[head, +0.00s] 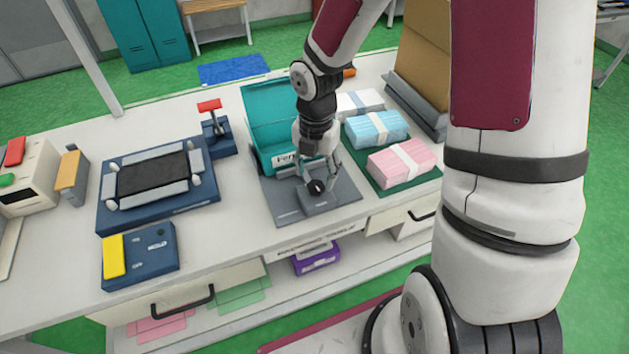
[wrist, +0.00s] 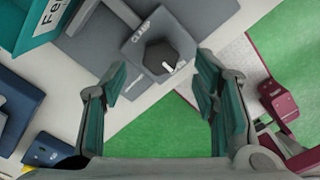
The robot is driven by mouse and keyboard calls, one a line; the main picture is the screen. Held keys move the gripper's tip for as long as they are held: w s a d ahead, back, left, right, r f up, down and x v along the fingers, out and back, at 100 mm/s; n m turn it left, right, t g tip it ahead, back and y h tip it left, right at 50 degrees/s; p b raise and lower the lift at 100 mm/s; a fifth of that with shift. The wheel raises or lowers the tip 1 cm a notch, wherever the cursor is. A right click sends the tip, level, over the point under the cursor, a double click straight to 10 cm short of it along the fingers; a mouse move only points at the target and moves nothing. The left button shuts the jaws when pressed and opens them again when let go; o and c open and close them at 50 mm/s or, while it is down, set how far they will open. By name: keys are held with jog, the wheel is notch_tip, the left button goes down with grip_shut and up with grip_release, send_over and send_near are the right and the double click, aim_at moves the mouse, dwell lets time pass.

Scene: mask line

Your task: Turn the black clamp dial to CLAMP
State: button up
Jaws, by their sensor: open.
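The black clamp dial (head: 316,187) sits on a grey block (head: 320,203) on a grey mat near the table's front edge. In the wrist view the dial (wrist: 158,54) is a dark knob with a white mark on its lower right side. The word CLAMP (wrist: 141,33) is printed up and left of the dial; a second label left of it is too small to read. My gripper (head: 320,176) is at the dial, pointing down. In the wrist view its teal-padded fingers (wrist: 162,78) are apart, one on each side below the dial, with nothing between them.
A teal box (head: 268,115) stands behind the mat. Blue and pink mask stacks (head: 402,163) lie on a green mat to the right. A dark blue frame fixture (head: 150,215) and a blue unit with a yellow block (head: 113,256) are on the left. Bare table lies between.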

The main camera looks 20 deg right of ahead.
aim_at(316, 185)
jog(key=shift+f, duration=1.9)
jog(key=shift+c, duration=0.5)
jog(key=c, duration=1.1)
